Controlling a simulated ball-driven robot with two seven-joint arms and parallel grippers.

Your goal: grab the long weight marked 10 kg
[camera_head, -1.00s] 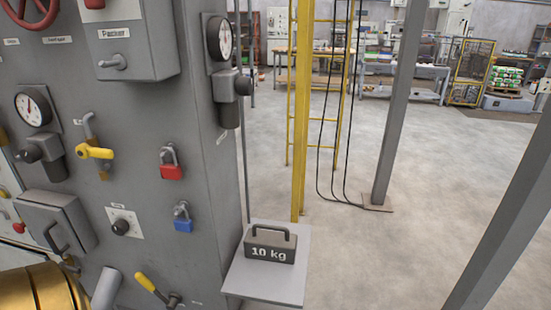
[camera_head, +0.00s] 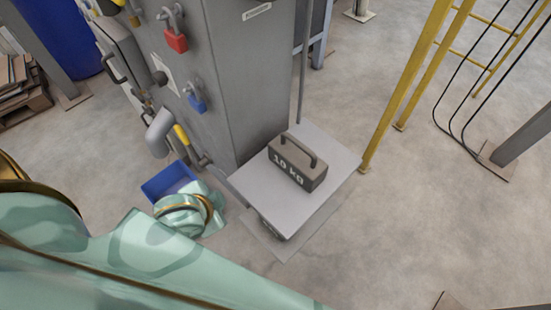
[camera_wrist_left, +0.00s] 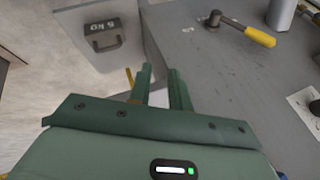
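The dark grey block weight marked 10 kg (camera_head: 298,163) stands upright on a light square shelf (camera_head: 327,148) beside the grey machine, its arched handle on top. No gripper touches it in the head view. The left wrist view shows a dark weight (camera_wrist_left: 104,42) with a handle, at upper left; its label is upside down and seems to read 5 kg. My left gripper (camera_wrist_left: 160,72) has two green fingers with a gap between them, empty, and the weight lies beyond them to the left. In the head view its fingers cannot be made out. My right gripper is out of view.
The grey machine (camera_head: 245,75) carries a red padlock (camera_head: 175,40), a blue padlock (camera_head: 196,102) and a yellow-handled lever (camera_head: 184,137). The lever (camera_wrist_left: 245,30) also shows in the left wrist view. A yellow post (camera_head: 405,90) stands right of the shelf. Open floor lies at right.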

